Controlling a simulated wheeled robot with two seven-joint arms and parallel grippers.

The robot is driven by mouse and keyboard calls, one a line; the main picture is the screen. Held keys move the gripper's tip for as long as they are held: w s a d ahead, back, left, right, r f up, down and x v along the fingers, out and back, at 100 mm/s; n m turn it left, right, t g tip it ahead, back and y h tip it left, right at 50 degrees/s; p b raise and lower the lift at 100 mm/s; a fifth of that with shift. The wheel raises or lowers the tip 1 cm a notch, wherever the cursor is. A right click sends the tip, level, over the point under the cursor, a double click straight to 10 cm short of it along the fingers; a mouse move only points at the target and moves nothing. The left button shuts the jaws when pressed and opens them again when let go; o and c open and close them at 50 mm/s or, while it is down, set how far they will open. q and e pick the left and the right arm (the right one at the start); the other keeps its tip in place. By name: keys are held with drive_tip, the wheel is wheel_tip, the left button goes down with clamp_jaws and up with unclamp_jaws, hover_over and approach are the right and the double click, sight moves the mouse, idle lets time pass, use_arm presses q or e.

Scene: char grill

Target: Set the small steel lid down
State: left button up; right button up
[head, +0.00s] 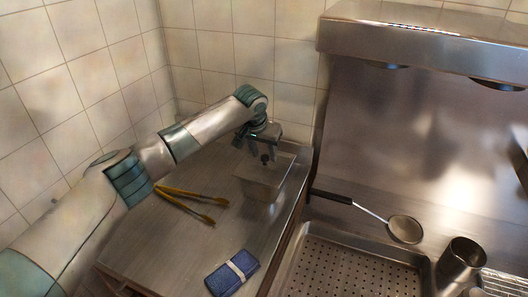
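My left gripper (265,155) points down over a small steel pan (262,190) near the back right of the steel counter. A small dark knob shows at the fingertips, above a flat steel top that looks like the small steel lid (282,166). The lid's edges blend with the pan's rim, so I cannot tell whether it rests on the pan or hangs just above it. I also cannot tell whether the fingers grip the knob or only stand around it. My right gripper is not in view.
Yellow tongs (188,195) and a blue folded cloth with a pale band (232,273) lie on the counter (165,245). To the right are a black-handled round strainer (404,229), a perforated steel tray (350,266) and a steel cup (462,258). A tiled wall stands behind; the counter's middle is clear.

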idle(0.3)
use_arm(q)
drive_tip(key=shift+r, duration=0.55)
drive_tip(key=b+v, duration=0.4)
drive_tip(key=v, duration=0.8)
drive_tip(key=shift+s+a, duration=0.1)
